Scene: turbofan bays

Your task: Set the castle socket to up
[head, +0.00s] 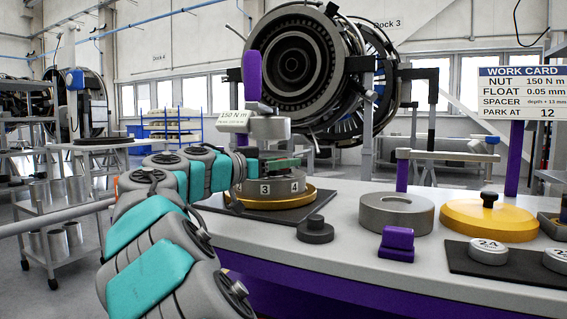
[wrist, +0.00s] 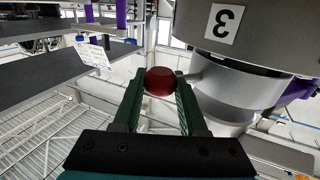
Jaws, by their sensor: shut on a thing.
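My gripper (wrist: 160,88) is shut on a dark red round knob (wrist: 160,81), held between the green fingertips. In the head view my gripper (head: 284,162) is in front of a grey drum (head: 285,186) marked 3 and 4, on a yellow disc. The drum also shows in the wrist view (wrist: 255,30), upside down, right of the fingers. A lighter grey cylinder (wrist: 228,88) adjoins it there. In the head view a light grey cylindrical head (head: 243,128) under a purple column may be the castle socket; I cannot tell for certain.
A tag reading 150 N m (head: 233,117) is by the head. A grey ring (head: 397,218), a purple block (head: 397,243), a black knob piece (head: 315,232) and a yellow disc (head: 480,228) stand on the bench (head: 345,255). A work card (head: 522,93) is at right.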

